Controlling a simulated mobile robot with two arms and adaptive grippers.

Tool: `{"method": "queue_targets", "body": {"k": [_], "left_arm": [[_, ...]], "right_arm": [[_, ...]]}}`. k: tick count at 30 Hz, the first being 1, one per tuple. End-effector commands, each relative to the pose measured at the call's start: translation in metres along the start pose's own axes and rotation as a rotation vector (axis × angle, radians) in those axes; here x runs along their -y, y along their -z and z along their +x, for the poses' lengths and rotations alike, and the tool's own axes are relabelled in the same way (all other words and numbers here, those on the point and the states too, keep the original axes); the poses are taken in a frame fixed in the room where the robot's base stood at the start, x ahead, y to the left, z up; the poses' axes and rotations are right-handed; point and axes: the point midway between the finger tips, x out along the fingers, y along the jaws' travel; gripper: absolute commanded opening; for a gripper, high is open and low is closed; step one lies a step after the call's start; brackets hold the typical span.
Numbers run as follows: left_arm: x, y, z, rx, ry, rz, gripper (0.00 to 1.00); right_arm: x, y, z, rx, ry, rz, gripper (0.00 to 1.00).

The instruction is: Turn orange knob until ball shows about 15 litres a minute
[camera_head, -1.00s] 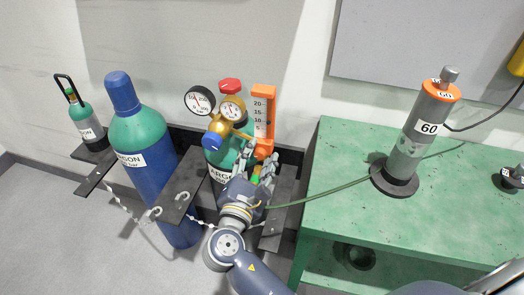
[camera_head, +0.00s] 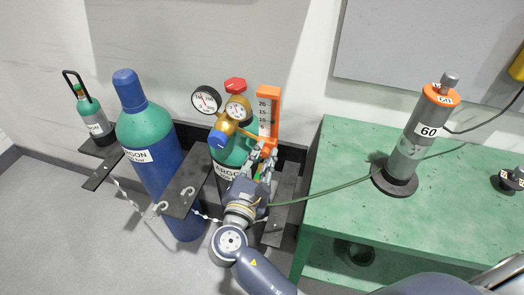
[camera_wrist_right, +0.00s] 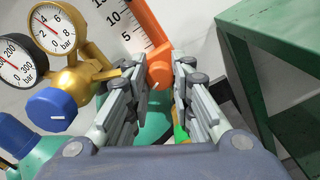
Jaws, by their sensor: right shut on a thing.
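The flowmeter (camera_head: 269,108) is an orange upright body with a white scale plate, in the head view on the argon regulator. The scale numbers 15, 10 and 5 show in the wrist view (camera_wrist_right: 125,25); I cannot make out the ball. The orange knob (camera_wrist_right: 158,72) sits at the flowmeter's lower end, with a small white mark. My right gripper (camera_head: 262,158) reaches up to it from below. In the wrist view its fingers (camera_wrist_right: 161,75) lie on either side of the knob, shut on it. My left gripper is not in view.
The brass regulator (camera_head: 222,125) carries two gauges and a blue knob (camera_wrist_right: 52,109), close left of my fingers. A blue and green cylinder (camera_head: 150,155) stands farther left. A green bench (camera_head: 335,180) is on the right.

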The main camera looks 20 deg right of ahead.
Motion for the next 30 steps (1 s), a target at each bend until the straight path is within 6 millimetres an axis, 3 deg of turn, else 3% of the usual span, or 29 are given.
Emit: {"method": "queue_targets", "body": {"k": [1, 15, 30], "left_arm": [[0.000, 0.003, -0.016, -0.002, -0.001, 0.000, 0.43], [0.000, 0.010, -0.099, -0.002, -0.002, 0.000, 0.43], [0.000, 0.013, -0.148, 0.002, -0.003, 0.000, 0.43]], "right_arm": [[-0.003, -0.006, 0.000, -0.004, 0.001, -0.036, 0.00], [-0.003, -0.006, 0.000, -0.004, 0.001, -0.464, 0.00], [0.000, -0.003, 0.000, -0.004, 0.001, -0.839, 0.00]]}}
